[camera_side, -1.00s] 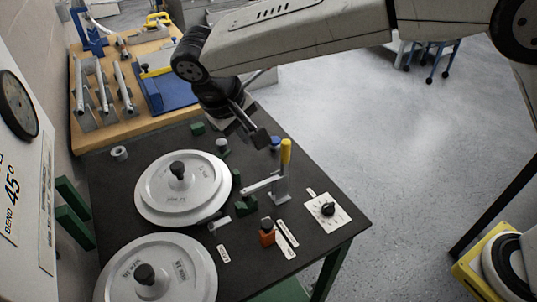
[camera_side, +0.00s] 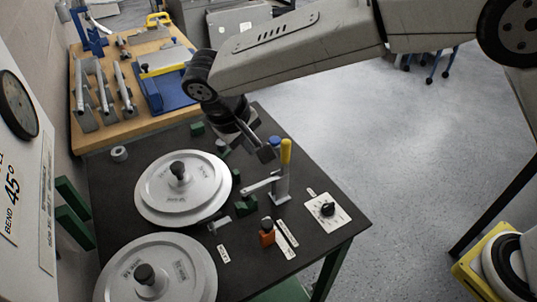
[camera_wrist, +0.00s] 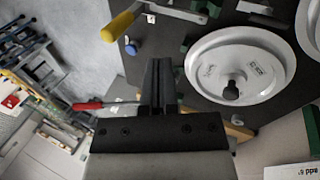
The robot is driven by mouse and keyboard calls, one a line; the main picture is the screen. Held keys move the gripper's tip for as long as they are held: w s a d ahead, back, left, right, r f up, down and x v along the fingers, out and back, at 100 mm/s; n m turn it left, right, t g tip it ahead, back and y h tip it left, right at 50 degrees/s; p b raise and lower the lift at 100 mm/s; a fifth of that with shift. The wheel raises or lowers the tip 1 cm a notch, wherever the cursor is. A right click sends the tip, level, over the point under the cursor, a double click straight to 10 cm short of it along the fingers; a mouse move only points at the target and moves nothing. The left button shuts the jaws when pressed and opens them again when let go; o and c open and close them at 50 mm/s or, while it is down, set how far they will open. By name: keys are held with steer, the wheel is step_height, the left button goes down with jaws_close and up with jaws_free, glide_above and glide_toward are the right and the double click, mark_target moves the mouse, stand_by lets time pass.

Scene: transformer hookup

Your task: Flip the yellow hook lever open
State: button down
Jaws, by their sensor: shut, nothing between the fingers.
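The yellow hook lever (camera_side: 286,152) stands upright on its grey metal clamp (camera_side: 281,188) on the dark table. In the wrist view the yellow lever handle (camera_wrist: 120,24) shows at the upper left. My gripper (camera_side: 267,153) is just left of the lever's top in the side view, with a small gap that is hard to judge. In the wrist view my gripper fingers (camera_wrist: 158,66) are together and empty, pointing up the picture, below and to the right of the handle.
White round discs with black knobs (camera_side: 183,190) (camera_side: 160,270) fill the table's left side. A blue knob (camera_side: 274,141), an orange block (camera_side: 267,236), green blocks (camera_side: 246,206) and a dial plate (camera_side: 328,211) are near the lever. A wooden bench (camera_side: 100,138) stands behind.

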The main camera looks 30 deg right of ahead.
mark_target(288, 142)
steer(key=shift+w+d+f, duration=0.2)
steer(key=shift+d+f, duration=0.75)
steer(key=shift+d, duration=0.1)
steer(key=shift+w+d+f, duration=0.2)
steer(key=shift+d+f, duration=0.8)
steer(key=shift+w+d+f, duration=0.2)
steer(key=shift+d+f, duration=0.75)
steer(key=shift+d, duration=0.1)
steer(key=shift+d+r+y, duration=0.15)
steer(key=shift+d+y, duration=0.5)
steer(key=shift+y, duration=0.15)
steer(key=shift+d+r+y, duration=0.1)
steer(key=shift+d+y, duration=0.9)
steer(key=d+f+y, duration=0.5)
steer(key=d+y, duration=0.3)
steer(key=y, duration=0.2)
steer(key=shift+d+y, duration=0.25)
steer(key=shift+y, duration=0.05)
